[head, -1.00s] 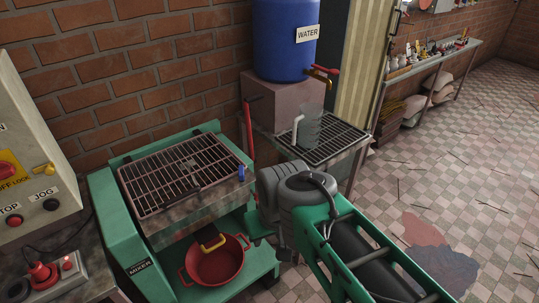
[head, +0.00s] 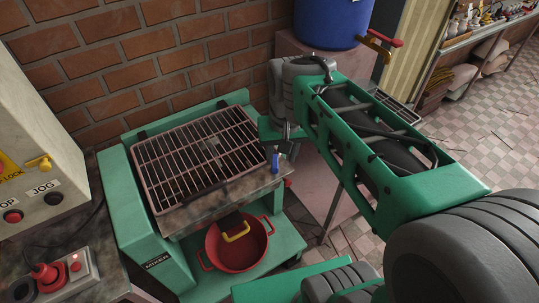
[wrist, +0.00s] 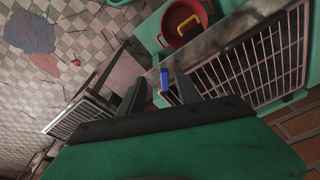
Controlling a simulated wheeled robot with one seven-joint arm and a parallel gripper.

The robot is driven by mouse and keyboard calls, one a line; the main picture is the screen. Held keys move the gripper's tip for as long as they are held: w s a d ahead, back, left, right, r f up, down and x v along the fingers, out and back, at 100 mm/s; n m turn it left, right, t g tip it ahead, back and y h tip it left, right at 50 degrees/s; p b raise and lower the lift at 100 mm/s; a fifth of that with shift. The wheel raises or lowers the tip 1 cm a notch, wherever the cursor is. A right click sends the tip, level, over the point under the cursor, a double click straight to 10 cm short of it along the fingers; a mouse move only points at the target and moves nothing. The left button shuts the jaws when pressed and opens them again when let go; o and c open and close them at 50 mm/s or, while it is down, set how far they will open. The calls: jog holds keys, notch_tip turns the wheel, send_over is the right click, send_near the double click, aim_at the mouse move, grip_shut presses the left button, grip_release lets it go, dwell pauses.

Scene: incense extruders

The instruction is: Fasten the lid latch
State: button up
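The mixer's barred lid (head: 141,178) lies flat over the top of the green mixer (head: 118,190). It also shows in the wrist view (wrist: 250,65). A small blue latch (head: 276,161) is at the lid's front right corner. In the wrist view the blue latch (wrist: 164,85) appears between the fingers of my gripper (wrist: 160,79). The two dark fingers are apart, with a visible gap around the latch; contact is not clear. In the head view my gripper (head: 278,138) is just above and behind the latch, and its fingertips are partly hidden.
A control box (head: 35,120) and a red-knobbed unit (head: 65,278) stand at left. A brick wall is behind. A blue water barrel (head: 325,25) and a grate (wrist: 80,115) are beside the mixer.

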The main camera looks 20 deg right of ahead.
jog(key=m+g, duration=0.2)
send_over(275, 161)
notch_tip(275, 161, down, 3)
jog(key=shift+r+b, duration=0.15)
jog(key=shift+b, duration=0.25)
jog(key=shift+w+f, duration=0.1)
jog(key=shift+f, duration=0.15)
notch_tip(275, 161, down, 7)
jog(key=shift+c, duration=0.4)
grip_shut()
